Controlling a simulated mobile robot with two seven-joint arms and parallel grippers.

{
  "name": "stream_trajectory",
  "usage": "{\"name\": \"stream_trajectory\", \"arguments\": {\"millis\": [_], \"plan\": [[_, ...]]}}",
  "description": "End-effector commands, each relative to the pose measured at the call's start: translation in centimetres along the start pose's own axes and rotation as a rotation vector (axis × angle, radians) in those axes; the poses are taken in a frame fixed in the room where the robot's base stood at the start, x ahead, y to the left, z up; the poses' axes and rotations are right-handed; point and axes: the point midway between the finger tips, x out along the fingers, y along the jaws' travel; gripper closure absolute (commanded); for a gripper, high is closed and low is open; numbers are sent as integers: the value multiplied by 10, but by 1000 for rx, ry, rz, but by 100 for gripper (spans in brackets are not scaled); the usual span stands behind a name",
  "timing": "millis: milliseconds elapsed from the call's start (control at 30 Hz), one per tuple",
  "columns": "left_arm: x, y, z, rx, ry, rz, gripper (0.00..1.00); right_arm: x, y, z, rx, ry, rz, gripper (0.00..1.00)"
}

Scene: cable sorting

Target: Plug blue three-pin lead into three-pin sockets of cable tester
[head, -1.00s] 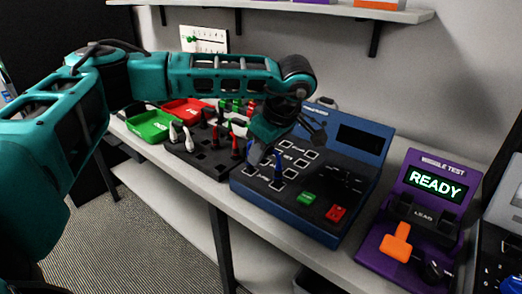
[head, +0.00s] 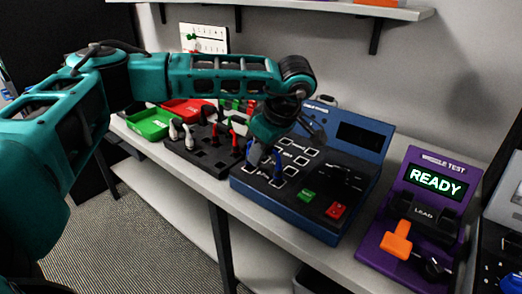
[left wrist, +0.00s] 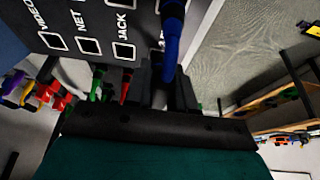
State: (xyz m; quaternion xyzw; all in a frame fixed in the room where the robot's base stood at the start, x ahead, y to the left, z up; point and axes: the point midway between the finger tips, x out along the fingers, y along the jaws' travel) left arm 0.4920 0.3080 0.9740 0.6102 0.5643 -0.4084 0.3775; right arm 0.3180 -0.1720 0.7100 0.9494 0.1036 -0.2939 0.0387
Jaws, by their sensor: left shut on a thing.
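The cable tester (head: 330,190) is a blue box with a dark sloping panel, rows of white-framed sockets, a dark screen and green and red buttons. My left gripper (head: 257,160) is low over the panel's front left sockets, shut on one blue plug of the lead. Its fingers hide most of that plug. I cannot tell how deep either plug sits. My right gripper is not in view.
A black rack (head: 205,158) with red, white and other plugs stands left of the tester. Green (head: 150,123) and red (head: 187,108) trays lie behind it. A purple wiggle-test unit (head: 418,220) reading READY stands to the right. Some bare table shows between them.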

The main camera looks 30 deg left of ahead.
Motion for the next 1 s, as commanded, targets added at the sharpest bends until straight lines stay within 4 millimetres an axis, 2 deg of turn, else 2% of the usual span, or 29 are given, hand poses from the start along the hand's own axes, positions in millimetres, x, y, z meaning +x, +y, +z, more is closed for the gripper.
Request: {"name": "stream_trajectory", "arguments": {"millis": [433,467,500,733,900,1000], "plan": [[2,0,0,-1,0,0,100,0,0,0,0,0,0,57],[2,0,0,-1,0,0,74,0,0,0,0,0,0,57],[2,0,0,-1,0,0,70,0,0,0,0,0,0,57],[2,0,1,0,0,0,48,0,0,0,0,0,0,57],[2,0,1,0,0,0,47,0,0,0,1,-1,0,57],[2,0,1,0,0,-1,38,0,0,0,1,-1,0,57]]}}
